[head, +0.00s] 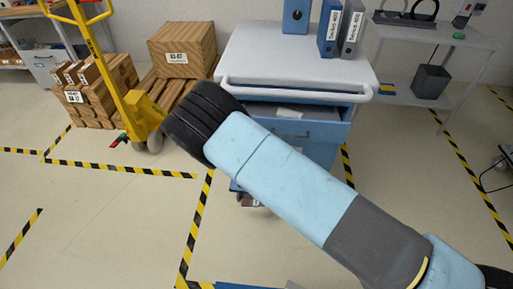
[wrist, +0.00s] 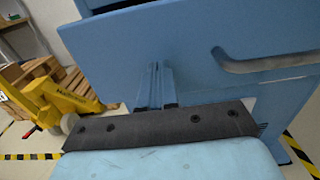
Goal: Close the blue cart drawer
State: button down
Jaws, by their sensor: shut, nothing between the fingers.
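The blue cart stands ahead under a white top (head: 290,65) with a rounded push rail. Its upper blue drawer (head: 318,131) is pulled out, with light papers showing inside; my arm covers its left part in the head view. In the wrist view the blue drawer front (wrist: 215,40) fills the upper picture, with a slot handle at right. My gripper (wrist: 156,66) is shut and empty, its fingers pointing at the blue panel left of the slot. I cannot tell whether the tips touch it. My gripper is hidden behind my arm in the head view.
Binders (head: 329,30) stand on the cart top. A yellow pallet jack (head: 143,115) and boxes (head: 180,50) are at left. Floor with striped tape is clear at front left.

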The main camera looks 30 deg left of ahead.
jog(key=x, duration=0.8)
jog(key=shift+w+a, duration=0.2)
jog(key=shift+w, duration=0.1)
jog(key=shift+w+a+r, duration=0.1)
jog(key=shift+r, duration=0.1)
